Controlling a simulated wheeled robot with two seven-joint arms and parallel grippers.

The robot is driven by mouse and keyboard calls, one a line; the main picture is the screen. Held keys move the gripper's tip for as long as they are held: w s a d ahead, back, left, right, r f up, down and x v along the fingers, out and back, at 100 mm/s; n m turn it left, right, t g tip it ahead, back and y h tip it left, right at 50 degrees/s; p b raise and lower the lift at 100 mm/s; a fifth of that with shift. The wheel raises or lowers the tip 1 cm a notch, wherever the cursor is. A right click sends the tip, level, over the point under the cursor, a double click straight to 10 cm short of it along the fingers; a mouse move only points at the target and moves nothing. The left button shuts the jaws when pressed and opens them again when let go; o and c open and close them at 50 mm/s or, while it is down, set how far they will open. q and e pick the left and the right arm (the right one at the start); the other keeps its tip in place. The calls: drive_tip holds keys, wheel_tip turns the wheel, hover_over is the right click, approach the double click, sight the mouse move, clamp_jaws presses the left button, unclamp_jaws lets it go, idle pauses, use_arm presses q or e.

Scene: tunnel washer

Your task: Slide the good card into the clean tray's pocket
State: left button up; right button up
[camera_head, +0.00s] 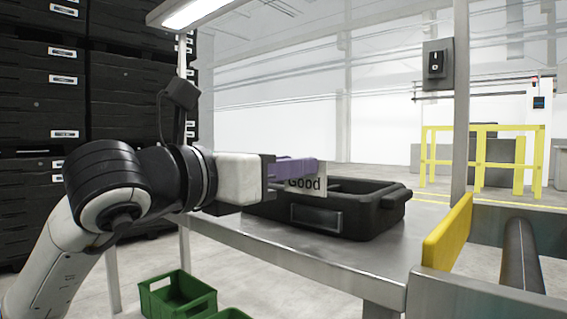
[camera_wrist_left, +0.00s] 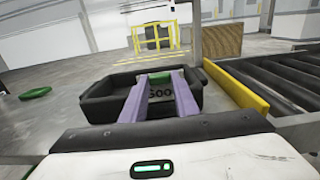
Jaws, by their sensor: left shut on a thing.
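The pale card marked "Good" (camera_head: 308,183) is held between the purple fingers of my left gripper (camera_head: 292,168), which is shut on it. The card is upright above the near side of the black tray (camera_head: 375,215). The tray stands on the metal table, and a framed pocket (camera_head: 317,218) is on its front wall, below the card. The card looks apart from the pocket. In the left wrist view the card (camera_wrist_left: 160,94) shows between the two fingers (camera_wrist_left: 160,82), in front of the tray (camera_wrist_left: 108,108). My right gripper is not in view.
The metal table (camera_head: 290,255) has free room right of the tray. A yellow guard (camera_head: 447,235) and a roller conveyor (camera_head: 520,255) stand at the right. A green crate (camera_head: 178,295) is below the table's front edge. Black crates (camera_head: 130,95) are stacked at the left.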

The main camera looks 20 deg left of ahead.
sight(304, 188)
use_arm(q)
drive_tip(key=shift+w+d+f+p, duration=0.1)
drive_tip(key=shift+w+d+f, duration=0.1)
drive_tip(key=shift+w, duration=0.35)
drive_tip(key=shift+w+d+f+p, duration=0.1)
drive_tip(key=shift+w+d+p, duration=0.05)
drive_tip(key=shift+w, duration=0.35)
drive_tip(key=shift+w+d+f+p, duration=0.1)
drive_tip(key=shift+w+d+f, duration=0.1)
drive_tip(key=shift+w, duration=0.35)
drive_tip(key=shift+s+f+b, duration=0.1)
drive_tip(key=shift+f+b, duration=0.45)
drive_tip(key=shift+f, duration=0.35)
drive_tip(key=shift+f+b, duration=0.45)
drive_tip(key=shift+b, duration=0.1)
drive_tip(key=shift+f+b, duration=0.1)
drive_tip(key=shift+b, duration=0.3)
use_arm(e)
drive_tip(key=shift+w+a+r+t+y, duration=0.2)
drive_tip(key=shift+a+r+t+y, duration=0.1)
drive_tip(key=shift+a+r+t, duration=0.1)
